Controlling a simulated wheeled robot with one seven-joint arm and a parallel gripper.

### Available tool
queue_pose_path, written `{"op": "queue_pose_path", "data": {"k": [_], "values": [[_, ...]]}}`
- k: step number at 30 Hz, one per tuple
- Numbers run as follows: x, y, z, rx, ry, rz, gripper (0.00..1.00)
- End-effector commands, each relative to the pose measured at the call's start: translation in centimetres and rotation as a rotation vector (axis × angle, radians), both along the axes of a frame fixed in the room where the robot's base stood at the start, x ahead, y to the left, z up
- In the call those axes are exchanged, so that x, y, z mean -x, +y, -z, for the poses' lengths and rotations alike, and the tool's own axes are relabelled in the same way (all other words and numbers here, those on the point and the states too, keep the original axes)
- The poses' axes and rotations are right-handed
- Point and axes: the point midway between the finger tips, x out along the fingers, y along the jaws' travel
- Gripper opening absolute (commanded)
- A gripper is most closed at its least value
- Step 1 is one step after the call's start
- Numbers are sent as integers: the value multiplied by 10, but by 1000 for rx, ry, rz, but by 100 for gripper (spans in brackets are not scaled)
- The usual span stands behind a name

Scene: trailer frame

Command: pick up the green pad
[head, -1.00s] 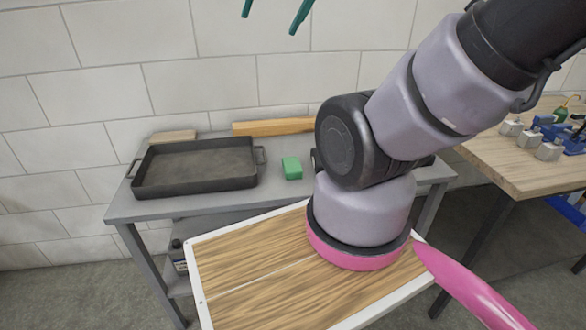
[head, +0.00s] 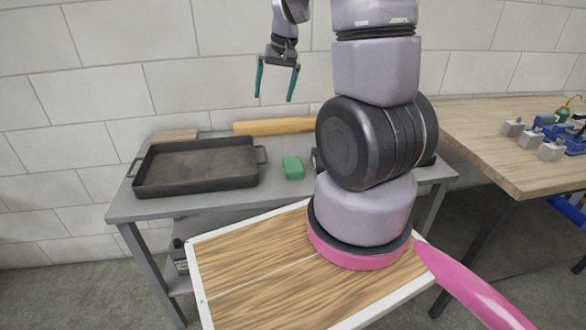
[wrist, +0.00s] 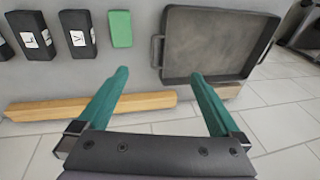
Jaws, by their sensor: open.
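The green pad (head: 292,168) is a small green block lying on the grey table (head: 210,207), just right of the black tray. It also shows in the wrist view (wrist: 120,29), at the top, left of the tray. My gripper (head: 275,98) is open and empty, above the back of the table, higher than the pad. In the wrist view its two teal fingers (wrist: 158,75) are spread apart, with the pad beyond and left of their tips. Nothing is between the fingers.
The black tray (head: 196,187) with handles fills the table's left part. A wooden bar (head: 275,127) lies along the back by the wall. Black labelled blocks (wrist: 77,35) stand beside the pad. A wooden bench (head: 500,150) with metal weights is at right.

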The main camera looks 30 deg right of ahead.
Motion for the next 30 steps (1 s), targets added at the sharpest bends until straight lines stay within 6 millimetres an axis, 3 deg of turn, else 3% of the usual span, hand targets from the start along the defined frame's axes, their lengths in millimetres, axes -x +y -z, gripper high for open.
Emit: {"op": "queue_pose_path", "data": {"k": [1,3,6,10,15,24,30], "values": [[-5,-8,26,17,37,-2,100],[-9,-19,58,42,76,-8,100],[-11,-35,100,77,127,-20,100],[-9,-51,141,116,177,-33,100],[-6,-63,167,143,207,-45,100],[-6,-64,211,145,211,-47,100],[-6,-64,227,145,211,-46,100]]}}
